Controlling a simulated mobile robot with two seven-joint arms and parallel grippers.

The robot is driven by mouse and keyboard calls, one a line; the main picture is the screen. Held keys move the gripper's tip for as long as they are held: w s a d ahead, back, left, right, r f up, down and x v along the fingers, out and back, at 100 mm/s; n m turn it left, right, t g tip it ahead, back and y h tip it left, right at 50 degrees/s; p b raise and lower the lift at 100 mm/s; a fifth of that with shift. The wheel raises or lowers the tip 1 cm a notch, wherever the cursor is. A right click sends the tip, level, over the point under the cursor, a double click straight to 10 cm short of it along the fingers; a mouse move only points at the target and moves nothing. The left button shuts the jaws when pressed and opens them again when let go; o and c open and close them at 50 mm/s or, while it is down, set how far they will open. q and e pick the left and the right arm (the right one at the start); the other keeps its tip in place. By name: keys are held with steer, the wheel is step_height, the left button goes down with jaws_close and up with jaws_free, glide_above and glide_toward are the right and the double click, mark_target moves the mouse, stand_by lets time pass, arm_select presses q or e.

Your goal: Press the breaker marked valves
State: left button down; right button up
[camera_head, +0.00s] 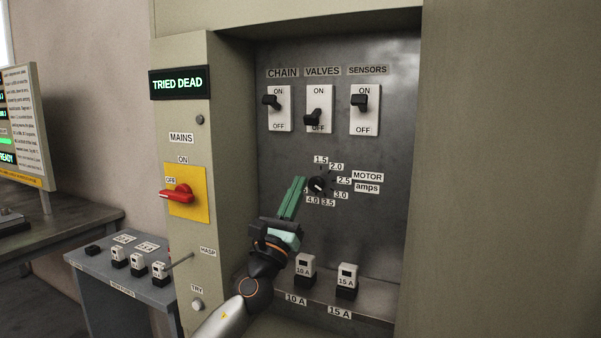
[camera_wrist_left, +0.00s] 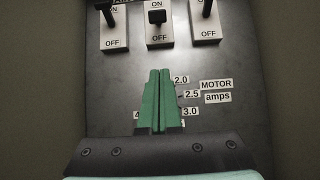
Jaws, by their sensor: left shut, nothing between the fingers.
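The VALVES breaker (camera_head: 319,96) is the middle one of three white toggle switches on the grey panel. Its dark lever (camera_head: 313,118) points down toward OFF, lower than its neighbours' levers. In the left wrist view the middle breaker (camera_wrist_left: 159,34) is at the top, beyond my fingertips. My left gripper (camera_head: 301,180) is shut and empty, its green fingers pointing up, below the breakers and just left of the motor dial. In the left wrist view the shut fingers (camera_wrist_left: 159,72) cover the dial. My right gripper is not in view.
The CHAIN (camera_head: 280,120) and SENSORS (camera_head: 365,118) breakers flank it, levers up. The motor amps dial (camera_head: 317,185) is close beside my fingers. Plug-in blocks stand on the ledge below. A red mains handle (camera_head: 177,194) and a "TRIED DEAD" display (camera_head: 178,84) are left.

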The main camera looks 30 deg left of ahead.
mark_target(320, 109)
arm_select(q)
steer(key=w+r+p, duration=0.3)
steer(key=w+r, duration=0.2)
steer(key=r, duration=0.4)
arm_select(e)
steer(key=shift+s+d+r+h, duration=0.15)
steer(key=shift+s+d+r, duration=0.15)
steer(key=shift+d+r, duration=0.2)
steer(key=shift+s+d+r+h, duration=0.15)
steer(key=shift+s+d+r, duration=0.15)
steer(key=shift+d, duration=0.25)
